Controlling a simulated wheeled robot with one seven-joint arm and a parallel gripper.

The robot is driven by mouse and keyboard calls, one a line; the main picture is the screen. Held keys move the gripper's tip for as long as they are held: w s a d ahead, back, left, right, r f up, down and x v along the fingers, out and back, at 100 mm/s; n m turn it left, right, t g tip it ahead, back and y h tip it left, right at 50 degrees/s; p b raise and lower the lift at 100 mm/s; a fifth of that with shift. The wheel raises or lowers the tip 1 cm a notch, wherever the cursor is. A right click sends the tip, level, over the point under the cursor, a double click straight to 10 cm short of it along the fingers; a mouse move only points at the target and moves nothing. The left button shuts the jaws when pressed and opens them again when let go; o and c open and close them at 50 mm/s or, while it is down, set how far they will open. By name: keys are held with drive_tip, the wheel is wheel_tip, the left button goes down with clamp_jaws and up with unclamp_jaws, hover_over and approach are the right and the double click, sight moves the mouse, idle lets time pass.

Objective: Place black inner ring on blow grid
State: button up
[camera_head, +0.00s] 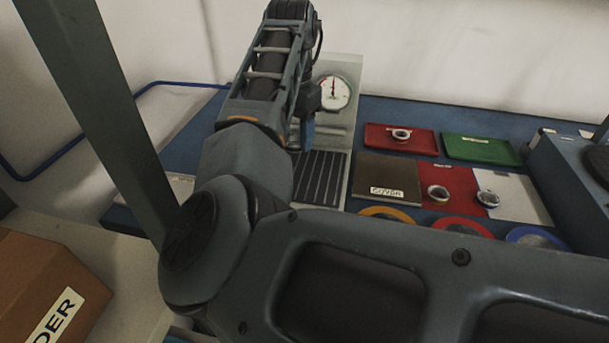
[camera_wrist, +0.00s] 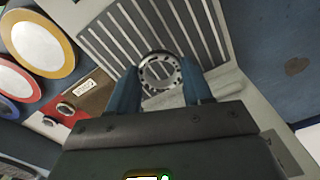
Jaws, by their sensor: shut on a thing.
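My gripper (camera_wrist: 160,78) shows in the wrist view with its two blue fingers shut on a ring (camera_wrist: 160,71). The ring is round and grey with dark spots around its rim and an open middle.
The gauge (camera_head: 333,92) stands behind the grid. Coloured circles lie in front. A cardboard box (camera_head: 45,290) is lower left.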

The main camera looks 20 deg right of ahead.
sight(298, 172)
drive_tip(key=f+m+b, duration=0.2)
drive_tip(key=m, duration=0.3)
drive_tip(key=f+m+b, duration=0.2)
drive_tip(key=m, duration=0.3)
drive_tip(key=f+m+b, duration=0.2)
drive_tip(key=m+b, duration=0.1)
drive_tip(key=m, duration=0.3)
drive_tip(key=shift+s+d+f, duration=0.25)
drive_tip(key=shift+f, duration=0.1)
drive_tip(key=shift+f, duration=0.15)
drive_tip(key=o, duration=1.1)
wheel_tip(298, 172, up, 12)
drive_tip(key=shift+r+p, duration=0.15)
drive_tip(key=shift+p, duration=0.7)
